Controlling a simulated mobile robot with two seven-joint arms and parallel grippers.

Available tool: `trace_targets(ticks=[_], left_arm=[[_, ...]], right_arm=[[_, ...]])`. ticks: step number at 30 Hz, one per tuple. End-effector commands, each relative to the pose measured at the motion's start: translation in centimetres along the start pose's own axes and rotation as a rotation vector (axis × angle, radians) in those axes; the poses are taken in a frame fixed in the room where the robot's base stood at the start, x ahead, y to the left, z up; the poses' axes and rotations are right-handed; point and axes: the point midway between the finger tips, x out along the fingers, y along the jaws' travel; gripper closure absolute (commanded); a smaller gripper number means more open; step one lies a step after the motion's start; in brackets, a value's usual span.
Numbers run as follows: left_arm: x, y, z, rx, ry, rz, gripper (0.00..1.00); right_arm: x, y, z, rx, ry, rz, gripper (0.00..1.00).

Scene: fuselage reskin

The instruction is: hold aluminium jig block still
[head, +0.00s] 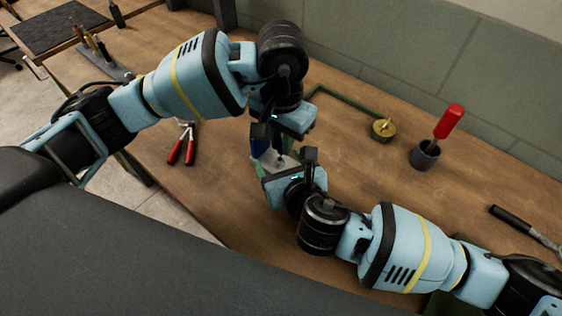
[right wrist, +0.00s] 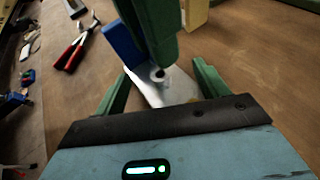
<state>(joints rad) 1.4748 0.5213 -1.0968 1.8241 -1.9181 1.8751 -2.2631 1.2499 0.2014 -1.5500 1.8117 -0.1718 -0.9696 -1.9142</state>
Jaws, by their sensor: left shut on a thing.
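The aluminium jig block (head: 281,161) is a small silver piece near the middle of the bench, largely hidden between my two grippers. In the right wrist view the block (right wrist: 176,88) shows a pale face with a round fitting on it. My left gripper (head: 271,146) comes down from above and is shut on the block; its green finger hides part of it. A blue piece (right wrist: 122,42) sits beside that finger. My right gripper (right wrist: 160,92) is open, its green fingers on either side of the block; whether they touch it I cannot tell.
Red-handled pliers (head: 183,147) lie left of the grippers. To the right are a brass round piece (head: 383,128), a dark cup (head: 424,154) with a red-handled tool (head: 449,122), and a black-handled tool (head: 515,222). The bench between the grippers and the cup is mostly clear.

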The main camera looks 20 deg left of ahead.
Motion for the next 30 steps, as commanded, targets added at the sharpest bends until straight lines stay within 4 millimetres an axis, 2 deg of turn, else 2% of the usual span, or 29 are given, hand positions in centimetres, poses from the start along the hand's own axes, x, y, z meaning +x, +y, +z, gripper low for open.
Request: trace_targets(ticks=[2,15,30], left_arm=[[0.0,0.0,0.0,0.0,0.0,0.0,1.0],[0.05,0.0,0.0,0.0,0.0,0.0,1.0],[0.11,0.0,0.01,0.0,-0.001,0.0,1.0]], right_arm=[[-0.01,0.05,-0.05,0.0,0.001,0.001,0.43],[0.01,0.05,-0.36,0.001,0.007,0.0,1.0],[0.04,0.02,-0.8,0.001,0.016,-0.001,1.0]])
